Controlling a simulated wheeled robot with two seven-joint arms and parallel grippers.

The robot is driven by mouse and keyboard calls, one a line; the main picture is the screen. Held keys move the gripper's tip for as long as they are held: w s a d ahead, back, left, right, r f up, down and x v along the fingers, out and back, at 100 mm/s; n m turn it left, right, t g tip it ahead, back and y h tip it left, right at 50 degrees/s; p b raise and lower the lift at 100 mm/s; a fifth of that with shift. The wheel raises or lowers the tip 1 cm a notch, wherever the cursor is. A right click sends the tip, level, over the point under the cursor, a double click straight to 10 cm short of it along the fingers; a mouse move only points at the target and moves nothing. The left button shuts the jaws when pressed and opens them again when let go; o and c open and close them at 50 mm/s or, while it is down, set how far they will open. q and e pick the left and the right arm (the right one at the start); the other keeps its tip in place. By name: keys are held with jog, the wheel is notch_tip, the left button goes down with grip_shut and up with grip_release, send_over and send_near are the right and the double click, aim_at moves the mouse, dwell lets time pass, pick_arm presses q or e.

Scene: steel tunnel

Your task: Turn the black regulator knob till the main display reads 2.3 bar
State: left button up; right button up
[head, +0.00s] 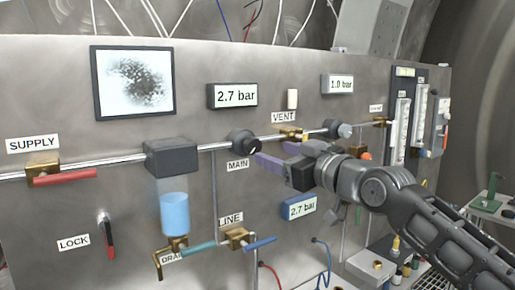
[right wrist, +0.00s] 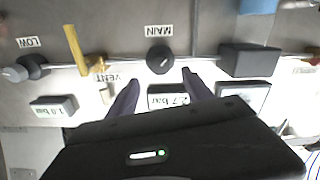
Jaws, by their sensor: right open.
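The black regulator knob (head: 243,143) sits on the horizontal pipe above the MAIN label (head: 237,165). The main display (head: 233,96) above it reads 2.7 bar. My right gripper (head: 273,154) is open, its purple fingers just right of the knob in the head view and pointing toward it. In the right wrist view, which is upside down, the knob (right wrist: 160,59) lies ahead of the gap between the fingertips (right wrist: 161,77), with a pale mark on its face. The fingers appear apart from the knob; exact distance is unclear. My left gripper is not in view.
A brass VENT valve (head: 291,134) lies between the knobs. A grey block with a blue bowl (head: 174,213) is left. A blue display (head: 299,208) below reads 2.7 bar.

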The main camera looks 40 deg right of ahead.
aim_at(256, 147)
jog(key=shift+w, duration=0.1)
jog(key=w+p, duration=0.2)
jog(key=w, duration=0.4)
jog(key=shift+w+r, duration=0.1)
jog(key=shift+w, duration=0.15)
jog(key=shift+w+p, duration=0.3)
jog(key=shift+w, duration=0.25)
jog(key=shift+d, duration=0.1)
grip_shut()
